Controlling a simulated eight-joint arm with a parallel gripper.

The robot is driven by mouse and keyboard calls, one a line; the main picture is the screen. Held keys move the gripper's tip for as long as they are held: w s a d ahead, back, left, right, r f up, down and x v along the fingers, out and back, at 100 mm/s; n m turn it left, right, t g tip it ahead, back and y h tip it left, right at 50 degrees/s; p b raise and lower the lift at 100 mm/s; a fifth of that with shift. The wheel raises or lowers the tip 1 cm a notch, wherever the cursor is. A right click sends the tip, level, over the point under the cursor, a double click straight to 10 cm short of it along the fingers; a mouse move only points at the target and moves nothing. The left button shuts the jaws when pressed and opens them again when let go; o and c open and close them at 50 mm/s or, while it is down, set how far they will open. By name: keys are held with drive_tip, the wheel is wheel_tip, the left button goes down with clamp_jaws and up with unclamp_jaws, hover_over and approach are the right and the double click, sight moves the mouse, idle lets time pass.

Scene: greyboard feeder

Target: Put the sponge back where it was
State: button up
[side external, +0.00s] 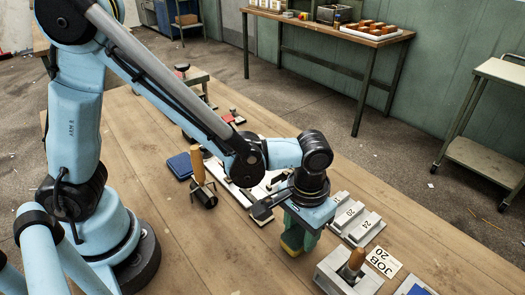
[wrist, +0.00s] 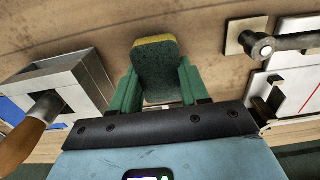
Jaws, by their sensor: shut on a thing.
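The sponge (side external: 291,247) is a block with a yellow layer and a dark green layer. In the side external view, its yellow part shows under my gripper (side external: 303,228), low over the wooden table. In the wrist view, the sponge (wrist: 157,72) stands out between the two green fingers of my gripper (wrist: 159,84), which are shut on its sides. Its near end is hidden by my gripper. I cannot tell whether its underside touches the table. No marked place for the sponge is clear in either view.
A metal block (side external: 335,278) with a wooden-handled tool (side external: 353,262) stands right of my gripper, beside a JOB 20 card (side external: 384,262). Numbered grey blocks (side external: 352,217) lie behind. A pale fixture (side external: 236,190) and blue pad (side external: 180,166) lie left. The front table is bare.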

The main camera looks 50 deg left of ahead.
sight(301, 232)
drive_tip(key=shift+f, duration=0.3)
drive_tip(key=o, duration=0.9)
drive_tip(key=shift+f, duration=0.1)
wheel_tip(301, 232, up, 12)
drive_tip(key=a+t, duration=0.2)
drive_tip(key=a, duration=0.4)
drive_tip(key=s+a+r+t, duration=0.1)
drive_tip(key=a+t, duration=0.1)
drive_tip(key=a, duration=0.4)
drive_tip(key=a+t, duration=0.3)
drive_tip(key=a, duration=0.3)
drive_tip(key=shift+s+a+r, duration=0.1)
drive_tip(key=shift+s+r, duration=0.05)
drive_tip(key=shift+r, duration=0.1)
